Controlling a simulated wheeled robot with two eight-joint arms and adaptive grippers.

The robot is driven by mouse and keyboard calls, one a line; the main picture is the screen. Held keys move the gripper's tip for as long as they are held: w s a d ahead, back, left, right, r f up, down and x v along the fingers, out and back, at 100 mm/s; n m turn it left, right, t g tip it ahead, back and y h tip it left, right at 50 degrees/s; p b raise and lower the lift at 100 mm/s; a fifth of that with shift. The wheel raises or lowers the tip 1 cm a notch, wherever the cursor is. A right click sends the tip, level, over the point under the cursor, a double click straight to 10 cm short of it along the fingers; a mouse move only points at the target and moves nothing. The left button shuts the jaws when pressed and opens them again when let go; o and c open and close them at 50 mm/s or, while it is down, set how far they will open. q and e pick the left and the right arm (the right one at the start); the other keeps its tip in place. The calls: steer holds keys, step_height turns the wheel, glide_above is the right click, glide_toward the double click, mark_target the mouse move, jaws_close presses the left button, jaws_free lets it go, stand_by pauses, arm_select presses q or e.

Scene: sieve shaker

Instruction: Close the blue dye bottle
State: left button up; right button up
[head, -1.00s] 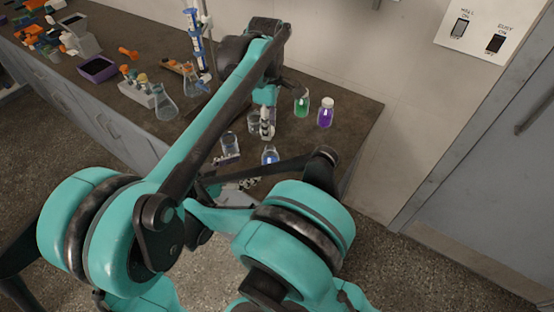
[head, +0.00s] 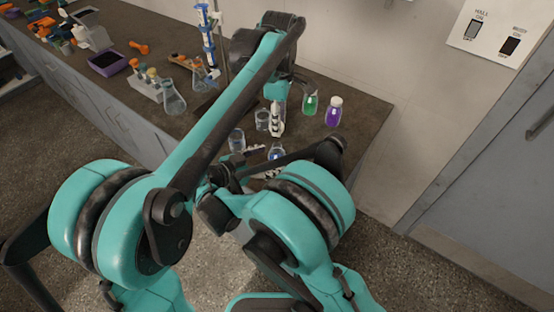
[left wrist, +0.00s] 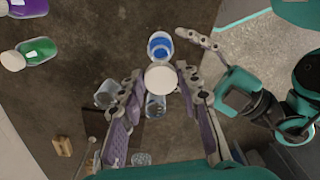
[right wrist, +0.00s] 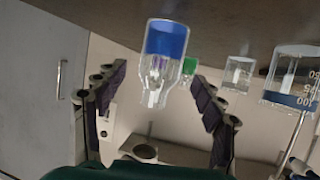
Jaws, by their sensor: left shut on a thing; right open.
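The blue dye bottle (head: 277,153) stands upright and uncapped on the bench near its front edge. It also shows in the left wrist view (left wrist: 160,46) and, upside down, in the right wrist view (right wrist: 163,65). My left gripper (head: 277,122) is above the bench just behind the bottle. It is shut on a round white cap (left wrist: 161,79), which is apart from the bottle. My right gripper (right wrist: 158,100) is open and low at the bench front, its fingers either side of the bottle in its wrist view. I cannot tell whether they touch it.
Capped green (head: 310,104) and purple (head: 333,113) bottles stand behind and right. Two clear beakers, one left (head: 237,140) and one behind (head: 262,120), stand close to the blue bottle. A flask (head: 174,100) and a tube rack (head: 148,90) are farther left.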

steer(key=shift+x, duration=1.95)
jaws_close()
arm_select(q)
glide_above(279, 146)
steer(key=shift+f, duration=2.5)
steer(key=shift+f, duration=0.9)
steer(key=shift+f, duration=0.55)
